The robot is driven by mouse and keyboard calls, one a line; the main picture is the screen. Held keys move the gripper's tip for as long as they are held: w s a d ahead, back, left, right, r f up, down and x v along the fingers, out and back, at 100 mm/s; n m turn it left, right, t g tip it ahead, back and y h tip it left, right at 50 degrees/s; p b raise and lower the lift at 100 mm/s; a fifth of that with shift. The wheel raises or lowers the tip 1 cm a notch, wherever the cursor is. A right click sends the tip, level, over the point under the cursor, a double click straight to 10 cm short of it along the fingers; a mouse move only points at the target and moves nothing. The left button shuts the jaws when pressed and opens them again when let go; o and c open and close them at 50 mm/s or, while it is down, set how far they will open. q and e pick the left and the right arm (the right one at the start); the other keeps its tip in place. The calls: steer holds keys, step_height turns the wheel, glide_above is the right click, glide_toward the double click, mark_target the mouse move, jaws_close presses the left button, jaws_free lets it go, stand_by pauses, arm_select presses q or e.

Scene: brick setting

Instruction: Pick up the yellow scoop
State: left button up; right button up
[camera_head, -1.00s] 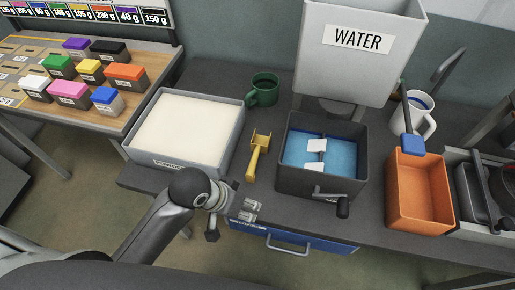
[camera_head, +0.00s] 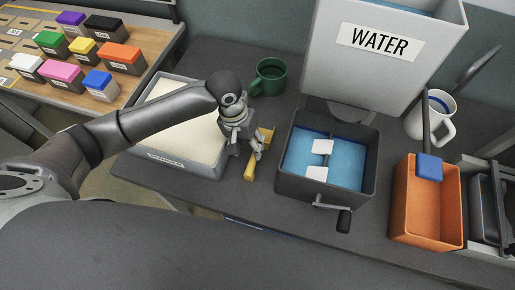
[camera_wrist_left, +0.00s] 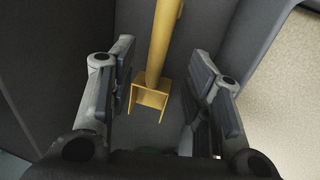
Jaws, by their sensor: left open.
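The yellow scoop (camera_head: 250,170) lies on the dark counter between the grey tray of white material and the dark bin with blue inside. My left gripper (camera_head: 255,155) is over it and hides part of it in the head view. In the left wrist view the scoop (camera_wrist_left: 158,50) shows between the two open fingers (camera_wrist_left: 163,95), its handle running up and its square head lower down. I see a gap on both sides, so the fingers do not appear to grip it. My right gripper is not in view.
The grey tray (camera_head: 180,168) is left of the scoop and the dark bin (camera_head: 318,190) with a crank is right. A green mug (camera_head: 268,78) stands behind. An orange bin (camera_head: 428,215), a white mug (camera_head: 432,117) and the WATER container (camera_head: 385,75) stand farther right.

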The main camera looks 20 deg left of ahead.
mark_target(252, 159)
arm_select(q)
steer(key=shift+s+d+f, duration=0.15)
steer(key=shift+s+f, duration=0.1)
steer(key=shift+f, duration=0.3)
steer(key=shift+d+f, duration=0.15)
steer(key=shift+f, duration=0.45)
steer(key=f, duration=0.2)
steer(key=d+f+p, duration=0.1)
steer(key=f, duration=0.1)
steer(key=shift+s+f+p, duration=0.1)
steer(key=shift+f+p, duration=0.05)
steer(key=shift+p, duration=0.15)
steer(key=shift+f, duration=0.35)
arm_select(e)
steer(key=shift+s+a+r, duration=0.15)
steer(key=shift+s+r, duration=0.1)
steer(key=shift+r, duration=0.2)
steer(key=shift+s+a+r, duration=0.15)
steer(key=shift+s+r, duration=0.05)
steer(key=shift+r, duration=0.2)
arm_select(q)
steer(key=c, duration=0.7)
jaws_close()
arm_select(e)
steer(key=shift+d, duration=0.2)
